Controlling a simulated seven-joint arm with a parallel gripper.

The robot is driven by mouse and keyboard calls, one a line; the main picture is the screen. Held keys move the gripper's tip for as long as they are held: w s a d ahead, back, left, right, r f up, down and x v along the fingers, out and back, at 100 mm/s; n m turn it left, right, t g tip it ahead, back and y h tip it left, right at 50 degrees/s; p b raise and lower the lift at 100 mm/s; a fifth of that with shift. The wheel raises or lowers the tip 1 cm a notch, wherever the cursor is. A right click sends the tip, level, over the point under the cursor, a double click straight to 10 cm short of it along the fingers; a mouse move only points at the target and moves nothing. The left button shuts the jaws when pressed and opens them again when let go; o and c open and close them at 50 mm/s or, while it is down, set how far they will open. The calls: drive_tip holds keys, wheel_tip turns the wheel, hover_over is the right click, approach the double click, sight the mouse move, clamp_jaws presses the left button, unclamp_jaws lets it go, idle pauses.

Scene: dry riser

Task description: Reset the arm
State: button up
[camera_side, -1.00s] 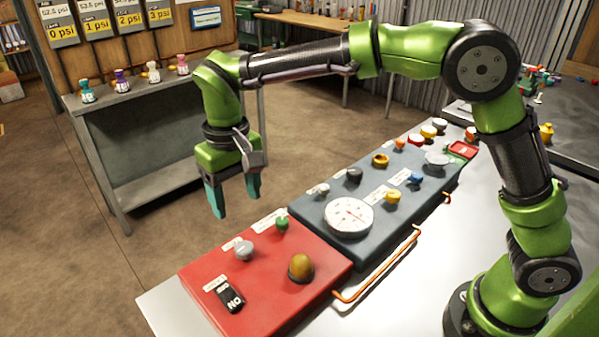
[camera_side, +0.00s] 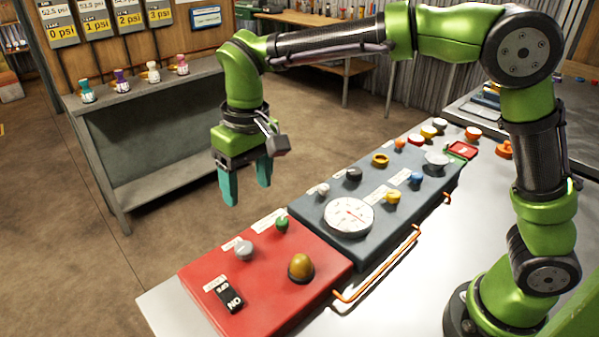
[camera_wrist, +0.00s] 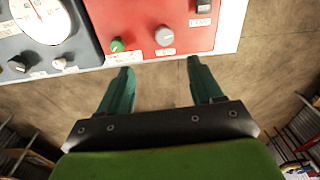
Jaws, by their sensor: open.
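My gripper (camera_side: 248,182) has two teal fingers pointing down. It is open and empty, in the air beyond the far edge of the panels. In the wrist view my gripper (camera_wrist: 160,80) shows its fingers spread apart, with bare floor between them. The red panel (camera_side: 200,272) lies at the lower left of the bench, with a grey knob, a green knob, an amber dome and a black switch. The dark blue-grey panel (camera_side: 318,210) with a white round gauge (camera_side: 349,217) joins it on the right. Nothing is held.
An orange handle rail (camera_side: 378,264) runs along the near side of the panels. A grey side table (camera_side: 150,100) at the left carries several small coloured valve pieces. The floor (camera_side: 100,250) is clear between table and bench.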

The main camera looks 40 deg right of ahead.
drive_tip(key=s+d+r+m+t, duration=0.1)
drive_tip(key=s+d+m+t, duration=0.1)
drive_tip(key=s+d, duration=0.6)
drive_tip(key=s+d+r+m+t+y, duration=0.1)
drive_tip(key=s+d+t, duration=0.3)
drive_tip(key=s+d, duration=0.4)
drive_tip(key=shift+s+d+r+m+t, duration=0.3)
drive_tip(key=shift+s+d+r+m, duration=0.15)
drive_tip(key=shift+d+m, duration=0.65)
drive_tip(key=shift+d, duration=0.15)
